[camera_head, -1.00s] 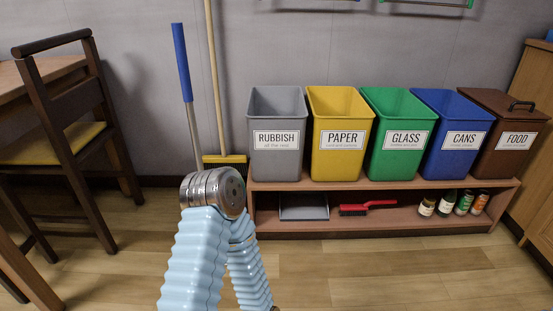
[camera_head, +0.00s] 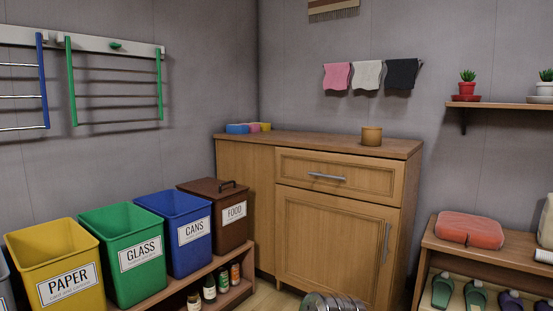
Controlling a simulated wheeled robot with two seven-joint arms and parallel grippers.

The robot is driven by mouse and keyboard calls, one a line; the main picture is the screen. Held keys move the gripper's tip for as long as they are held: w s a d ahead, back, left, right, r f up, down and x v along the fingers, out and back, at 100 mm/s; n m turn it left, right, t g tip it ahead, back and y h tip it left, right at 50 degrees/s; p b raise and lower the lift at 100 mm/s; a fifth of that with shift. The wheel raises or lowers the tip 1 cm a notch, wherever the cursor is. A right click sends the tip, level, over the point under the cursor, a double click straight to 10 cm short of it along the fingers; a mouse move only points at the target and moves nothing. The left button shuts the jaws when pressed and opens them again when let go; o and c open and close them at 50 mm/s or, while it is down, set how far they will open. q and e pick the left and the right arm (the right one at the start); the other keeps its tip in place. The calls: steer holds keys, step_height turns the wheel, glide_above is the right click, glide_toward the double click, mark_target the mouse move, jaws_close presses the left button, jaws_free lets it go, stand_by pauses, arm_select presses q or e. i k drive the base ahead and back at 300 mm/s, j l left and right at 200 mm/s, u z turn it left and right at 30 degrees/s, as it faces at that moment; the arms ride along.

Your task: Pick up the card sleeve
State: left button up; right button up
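I do not see a card sleeve that I can make out in the head view. Neither of my grippers is in view. Only a ribbed metal part, which looks like a piece of my own arm, shows at the bottom edge, right of the middle.
A wooden cabinet (camera_head: 335,225) stands in the corner with a small brown pot (camera_head: 371,136) on top. Bins, including the yellow PAPER bin (camera_head: 30,240) and brown FOOD bin (camera_head: 229,232), line a low shelf at left. A bench with a red cushion (camera_head: 470,230) and slippers stands at right.

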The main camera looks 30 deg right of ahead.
mark_target(372, 137)
steer(key=z, duration=1.55)
